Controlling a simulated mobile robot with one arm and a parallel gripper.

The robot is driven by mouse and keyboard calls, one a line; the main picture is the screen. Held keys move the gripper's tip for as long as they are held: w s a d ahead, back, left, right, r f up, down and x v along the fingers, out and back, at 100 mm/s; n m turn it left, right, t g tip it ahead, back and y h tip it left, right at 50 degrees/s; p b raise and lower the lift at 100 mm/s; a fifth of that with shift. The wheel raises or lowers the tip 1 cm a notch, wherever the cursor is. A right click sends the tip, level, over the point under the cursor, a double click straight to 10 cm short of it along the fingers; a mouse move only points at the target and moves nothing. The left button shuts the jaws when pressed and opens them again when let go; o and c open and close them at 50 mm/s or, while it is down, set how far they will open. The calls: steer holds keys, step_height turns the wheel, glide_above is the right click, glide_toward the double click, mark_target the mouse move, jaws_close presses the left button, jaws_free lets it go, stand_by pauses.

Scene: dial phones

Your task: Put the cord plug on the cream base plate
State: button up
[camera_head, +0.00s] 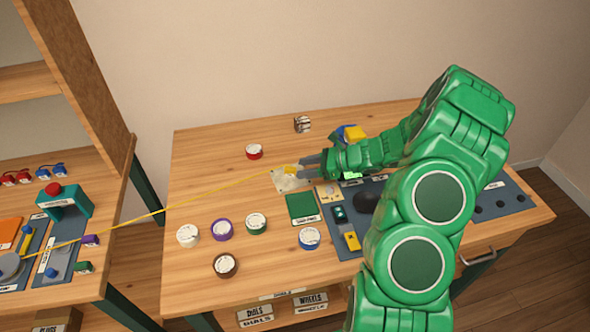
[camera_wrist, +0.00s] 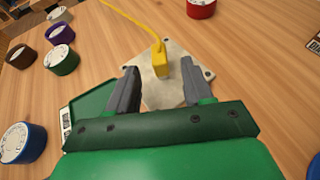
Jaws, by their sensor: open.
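The yellow cord plug (camera_wrist: 160,66) stands on the cream base plate (camera_wrist: 180,92), near the plate's middle. Its yellow cord runs off to the left across the table in the head view. In the head view the plug (camera_head: 290,170) and the plate (camera_head: 283,184) lie just left of my gripper (camera_head: 303,166). In the wrist view my gripper (camera_wrist: 160,93) is open, with a finger on either side of the lower plate. The plug is just beyond the fingertips, apart from them. Nothing is held.
Several round dials, among them a red one (camera_head: 254,152) and a green one (camera_head: 256,224), stand on the wooden table. A green square plate (camera_head: 302,207) lies close to the cream plate. A left table holds a cord reel (camera_head: 10,267). Bare table lies left of the cream plate.

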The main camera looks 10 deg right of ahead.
steer(key=v, duration=0.6)
steer(key=s+a+r+n+g+h, duration=0.4)
steer(key=s+a+r+n+g, duration=0.3)
steer(key=s+a+r+n, duration=0.8)
steer(key=s+d+r+n+h, duration=0.2)
steer(key=s+r+n+h, duration=0.1)
steer(key=s, duration=0.9)
steer(key=s+d+r+n+h, duration=0.3)
steer(key=s+n+h, duration=0.1)
steer(key=s, duration=0.9)
steer(key=shift+h, duration=0.7)
